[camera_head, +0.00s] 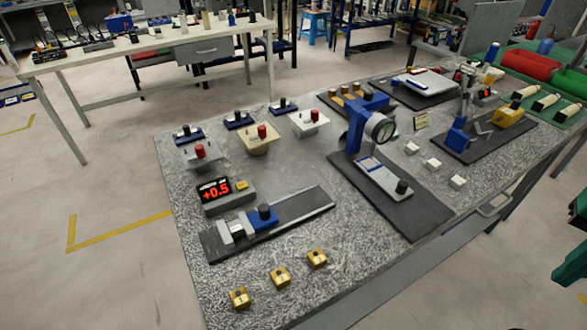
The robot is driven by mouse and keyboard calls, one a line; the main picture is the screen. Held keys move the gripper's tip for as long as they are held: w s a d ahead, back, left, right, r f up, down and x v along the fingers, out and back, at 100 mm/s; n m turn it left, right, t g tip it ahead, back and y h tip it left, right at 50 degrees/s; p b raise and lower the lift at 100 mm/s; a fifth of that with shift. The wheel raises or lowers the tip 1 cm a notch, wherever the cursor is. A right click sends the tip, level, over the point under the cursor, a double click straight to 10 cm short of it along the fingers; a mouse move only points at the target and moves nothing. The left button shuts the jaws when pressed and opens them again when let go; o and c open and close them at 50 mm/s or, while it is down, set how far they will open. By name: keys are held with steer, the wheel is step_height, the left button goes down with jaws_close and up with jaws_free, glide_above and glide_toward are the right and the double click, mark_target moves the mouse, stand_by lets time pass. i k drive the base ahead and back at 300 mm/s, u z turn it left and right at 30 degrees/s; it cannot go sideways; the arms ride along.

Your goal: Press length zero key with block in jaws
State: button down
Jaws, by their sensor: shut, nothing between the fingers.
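The length display (214,190) reads +0.5 in red and stands at the left of the speckled table. A yellow key (241,185) sits on the grey housing at its right. In front lies a length gauge on a dark base (300,213), with pale metal jaws (232,232) and a blue slide with a black knob (264,213). I cannot tell whether a block sits between the jaws. Three gold blocks lie along the front edge: left (240,298), middle (280,277) and right (317,258). My gripper is not in view.
A blue stand with a round dial (380,127) is on a dark mat to the right. Three white blocks (433,163) lie beyond it. Pedestals with red knobs (262,132) stand behind the display. The tabletop (190,245) is bare left of the gauge.

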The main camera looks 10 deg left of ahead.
mark_target(243, 185)
steer(key=z, duration=1.25)
steer(key=k, duration=2.15)
steer(key=u, duration=1.35)
steer(key=i, duration=1.05)
steer(key=z, duration=0.05)
